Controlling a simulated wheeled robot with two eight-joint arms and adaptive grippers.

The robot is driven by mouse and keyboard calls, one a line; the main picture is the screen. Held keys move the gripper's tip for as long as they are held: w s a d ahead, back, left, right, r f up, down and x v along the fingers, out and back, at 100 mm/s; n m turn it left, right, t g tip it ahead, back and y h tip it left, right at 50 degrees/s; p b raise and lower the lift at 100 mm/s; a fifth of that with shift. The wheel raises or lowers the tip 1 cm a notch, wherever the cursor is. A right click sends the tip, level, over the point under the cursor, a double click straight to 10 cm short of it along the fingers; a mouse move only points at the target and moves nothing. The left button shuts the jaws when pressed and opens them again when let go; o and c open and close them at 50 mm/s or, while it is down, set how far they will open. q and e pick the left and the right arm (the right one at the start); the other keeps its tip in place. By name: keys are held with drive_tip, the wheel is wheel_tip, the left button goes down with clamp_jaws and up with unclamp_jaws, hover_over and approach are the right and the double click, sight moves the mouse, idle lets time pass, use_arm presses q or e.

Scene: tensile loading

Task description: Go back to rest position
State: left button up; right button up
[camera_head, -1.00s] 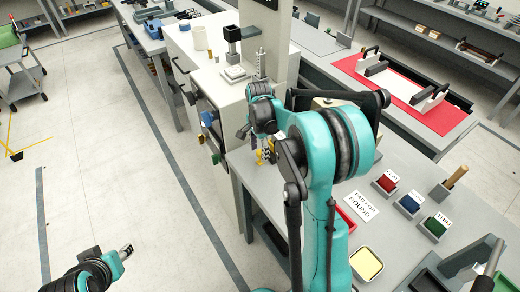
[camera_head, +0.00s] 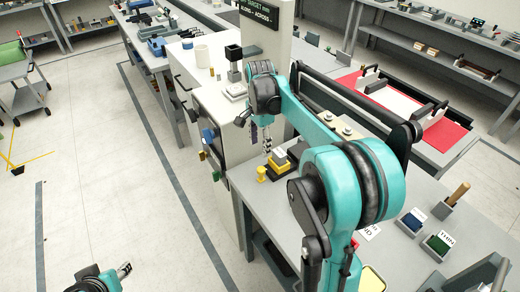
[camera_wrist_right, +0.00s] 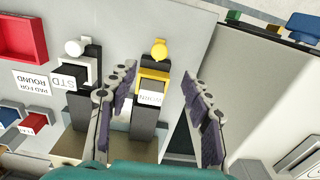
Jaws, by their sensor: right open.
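My right gripper (camera_head: 267,146) is open and points down over the grey table beside the white testing machine (camera_head: 216,122). In the right wrist view its two ribbed fingers (camera_wrist_right: 160,74) are apart, with nothing clasped between them. A yellow-topped holder (camera_wrist_right: 153,80) with a white label shows in the gap beyond the fingers; contact is not visible. Its yellow part (camera_head: 279,157) also shows in the head view, just below the gripper. My left gripper (camera_head: 124,270) is at the lower left over bare floor; its jaw opening is too small to judge.
A dark holder labelled STD (camera_wrist_right: 75,77) stands beside the yellow one. A red tray (camera_wrist_right: 22,36) lies farther left in that view. Blue (camera_head: 411,221) and green (camera_head: 437,245) bins stand at the table's right. The floor at left is mostly clear.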

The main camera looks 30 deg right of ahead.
idle(0.5)
drive_tip(key=s+a+f+n+t+b, duration=0.1)
drive_tip(key=s+a+f+n+t, duration=0.1)
drive_tip(key=s+a+n, duration=0.5)
drive_tip(key=s+a+f+n+t+b, duration=0.1)
drive_tip(key=s+a+f+n+t, duration=0.2)
drive_tip(key=s+n, duration=0.7)
drive_tip(key=s+a+t, duration=0.1)
drive_tip(key=a+t, duration=0.1)
drive_tip(key=a, duration=0.1)
drive_tip(key=shift+s+a+f, duration=0.35)
